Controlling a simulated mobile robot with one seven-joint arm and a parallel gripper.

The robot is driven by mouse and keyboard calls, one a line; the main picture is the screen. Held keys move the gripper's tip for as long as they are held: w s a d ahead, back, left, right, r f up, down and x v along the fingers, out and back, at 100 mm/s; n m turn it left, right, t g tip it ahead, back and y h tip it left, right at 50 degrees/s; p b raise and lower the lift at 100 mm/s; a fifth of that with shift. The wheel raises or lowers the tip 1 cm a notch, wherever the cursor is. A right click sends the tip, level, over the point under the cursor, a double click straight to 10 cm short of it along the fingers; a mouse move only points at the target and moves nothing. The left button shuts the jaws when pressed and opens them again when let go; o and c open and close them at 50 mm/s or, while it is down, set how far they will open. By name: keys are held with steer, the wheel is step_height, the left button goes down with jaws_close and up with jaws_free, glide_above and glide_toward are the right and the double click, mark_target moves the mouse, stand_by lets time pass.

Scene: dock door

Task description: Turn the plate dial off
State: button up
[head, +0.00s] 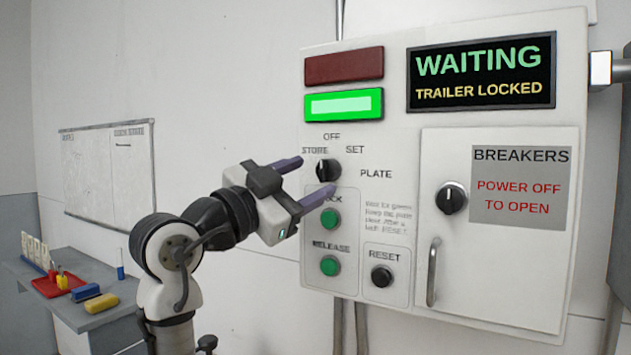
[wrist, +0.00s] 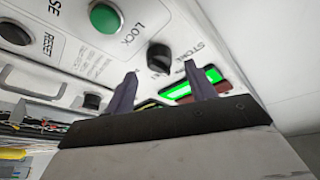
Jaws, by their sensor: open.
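The plate dial (head: 328,171) is a black round knob on the white control panel, with OFF, STORE, SET and PLATE printed around it. Which label it points to is too small to tell. My gripper (head: 315,176) is open and empty just left of the dial in the head view, one finger above and one below its height. In the wrist view the dial (wrist: 160,58) shows beyond and between the fingertips of my gripper (wrist: 161,72), seemingly apart from them. The lower finger partly covers the LOCK label in the head view.
Below the dial are the green LOCK button (head: 330,219), green RELEASE button (head: 330,265) and black RESET button (head: 381,276). The breaker door (head: 497,270) has its own dial (head: 451,198) and handle. A screen (head: 481,72) reads WAITING, TRAILER LOCKED. A lit green lamp (head: 344,104) is above.

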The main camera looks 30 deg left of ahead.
steer(key=b+v, duration=0.3)
steer(key=v, duration=0.8)
